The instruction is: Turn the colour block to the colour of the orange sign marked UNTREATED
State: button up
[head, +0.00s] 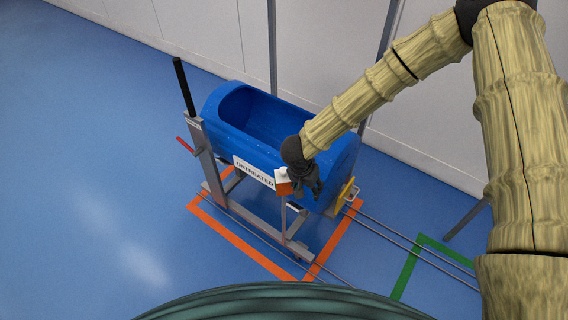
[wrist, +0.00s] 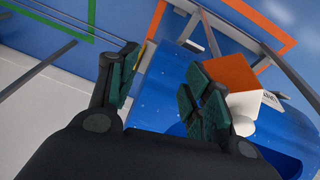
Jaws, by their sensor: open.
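The colour block (head: 284,187) sits at the front of the blue tub (head: 222,112), at the right end of a white sign (head: 252,171) marked UNTREATED in dark letters. The block shows an orange face at the front and a white top. In the wrist view, its orange face (wrist: 230,72) and a white face show, with a white knob (wrist: 243,127) beside it. My gripper (head: 308,184) is just right of the block, over the tub's front. In the wrist view my gripper (wrist: 160,72) is open, with the block outside the right finger. I cannot tell whether they touch.
The tub hangs in a grey frame (head: 210,165) with a black-tipped post and a red lever (head: 186,146) at left. An orange outline (head: 235,240) surrounds it on the floor. Rails run right to a green outline (head: 405,275). A yellow part (head: 345,190) is at the tub's right end.

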aim_at(284, 169)
jog(key=w+a+r+m+g+y+p, duration=0.1)
jog(key=w+a+r, duration=0.25)
jog(key=r, duration=0.35)
jog(key=w+a+r+g+y, duration=0.1)
jog(key=w+a+r, duration=0.25)
jog(key=r, duration=0.35)
jog(key=f, duration=0.3)
jog(key=f+p, duration=0.1)
jog(key=f, duration=0.3)
jog(key=s+f+p, duration=0.1)
jog(key=f, duration=0.3)
jog(key=shift+a, duration=0.4)
jog(key=c, duration=1.1)
